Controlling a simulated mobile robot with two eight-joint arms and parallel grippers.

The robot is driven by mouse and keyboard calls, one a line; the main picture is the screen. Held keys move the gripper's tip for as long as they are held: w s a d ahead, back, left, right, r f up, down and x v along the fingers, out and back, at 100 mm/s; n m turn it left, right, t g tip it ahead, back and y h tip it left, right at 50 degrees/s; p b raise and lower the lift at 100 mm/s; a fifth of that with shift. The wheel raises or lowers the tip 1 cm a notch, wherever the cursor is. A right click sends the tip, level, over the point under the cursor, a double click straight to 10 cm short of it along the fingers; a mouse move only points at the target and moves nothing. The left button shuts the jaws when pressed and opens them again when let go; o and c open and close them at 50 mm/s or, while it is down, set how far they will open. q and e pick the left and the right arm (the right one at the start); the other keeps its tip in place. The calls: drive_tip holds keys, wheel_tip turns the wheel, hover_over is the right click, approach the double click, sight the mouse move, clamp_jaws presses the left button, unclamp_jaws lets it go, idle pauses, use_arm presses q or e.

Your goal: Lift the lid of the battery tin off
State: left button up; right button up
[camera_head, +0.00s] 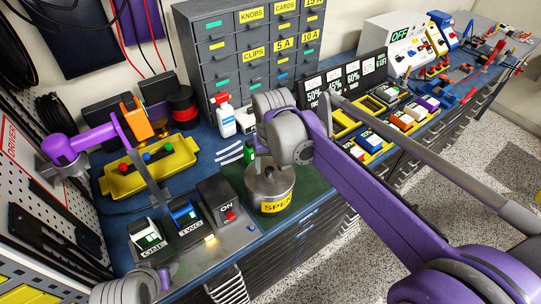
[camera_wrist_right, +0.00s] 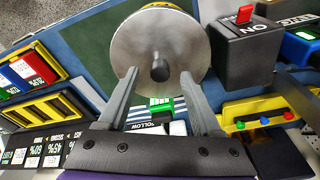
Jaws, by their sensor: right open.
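The battery tin (camera_head: 277,203) is a round metal can with a yellow label, partly readable as "SPEN", standing on the green mat. Its silver lid (camera_head: 283,184) is on, with a dark knob in the middle. In the right wrist view the lid (camera_wrist_right: 140,45) faces the camera and its knob (camera_wrist_right: 160,68) stands between the fingertips. My right gripper (camera_wrist_right: 159,74) is open, with one finger on each side of the knob and visible gaps to both. In the head view it hangs just above the tin.
A switch panel (camera_head: 240,238) with a black ON box (camera_head: 216,197) is left of the tin. A yellow tray (camera_head: 125,182) lies behind it. A grey drawer cabinet (camera_head: 228,72) stands at the back, with a white and red bottle (camera_head: 226,120) before it. Yellow bins (camera_head: 343,120) are to the right.

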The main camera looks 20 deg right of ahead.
drive_tip(key=shift+f, duration=0.55)
clamp_jaws()
idle(0.4)
